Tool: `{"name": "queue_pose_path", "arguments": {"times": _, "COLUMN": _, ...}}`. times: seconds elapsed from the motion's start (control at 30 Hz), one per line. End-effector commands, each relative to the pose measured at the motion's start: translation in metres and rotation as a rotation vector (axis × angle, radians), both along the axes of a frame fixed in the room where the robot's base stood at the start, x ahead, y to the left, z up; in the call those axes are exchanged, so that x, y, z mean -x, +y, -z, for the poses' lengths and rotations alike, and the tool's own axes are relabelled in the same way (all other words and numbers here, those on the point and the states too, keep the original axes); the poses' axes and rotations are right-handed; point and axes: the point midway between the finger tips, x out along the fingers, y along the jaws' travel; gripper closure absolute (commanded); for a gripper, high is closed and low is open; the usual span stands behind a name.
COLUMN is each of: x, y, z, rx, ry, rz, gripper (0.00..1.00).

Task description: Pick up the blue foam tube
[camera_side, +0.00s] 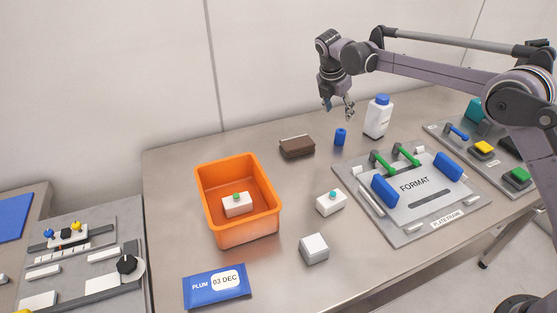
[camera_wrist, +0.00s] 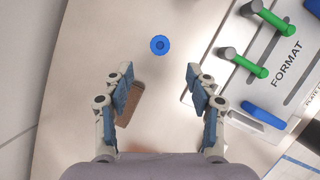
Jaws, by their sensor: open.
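The blue foam tube (camera_side: 340,137) is a small blue cylinder standing upright on the metal table, left of the white bottle. In the wrist view its round top with a darker centre shows as the blue foam tube (camera_wrist: 160,45), beyond the fingertips and roughly between their lines. My gripper (camera_side: 340,106) is above the table, over the tube and slightly to its left in the side view. In the wrist view my gripper (camera_wrist: 160,85) has its two blue-padded fingers spread apart with nothing between them. It does not touch the tube.
A white bottle with a blue cap (camera_side: 378,117) stands right of the tube. A brown block (camera_side: 297,146) lies to the left. The FORMAT plate (camera_side: 415,187) with green handles is in front right. An orange bin (camera_side: 271,221) holds a white box. Bare table surrounds the tube.

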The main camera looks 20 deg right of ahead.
Motion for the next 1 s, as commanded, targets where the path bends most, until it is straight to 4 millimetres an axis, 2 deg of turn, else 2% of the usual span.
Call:
{"name": "queue_pose_path", "arguments": {"times": 0.33, "x": -0.008, "y": -0.015, "z": 0.042, "rx": 0.004, "ry": 0.006, "rz": -0.008, "gripper": 0.43}}
{"name": "queue_pose_path", "arguments": {"times": 0.67, "x": -0.011, "y": -0.022, "z": 0.06, "rx": 0.003, "ry": 0.006, "rz": -0.008, "gripper": 0.43}}
{"name": "queue_pose_path", "arguments": {"times": 1.0, "x": -0.017, "y": -0.036, "z": 0.099, "rx": 0.003, "ry": 0.004, "rz": -0.008, "gripper": 0.43}}
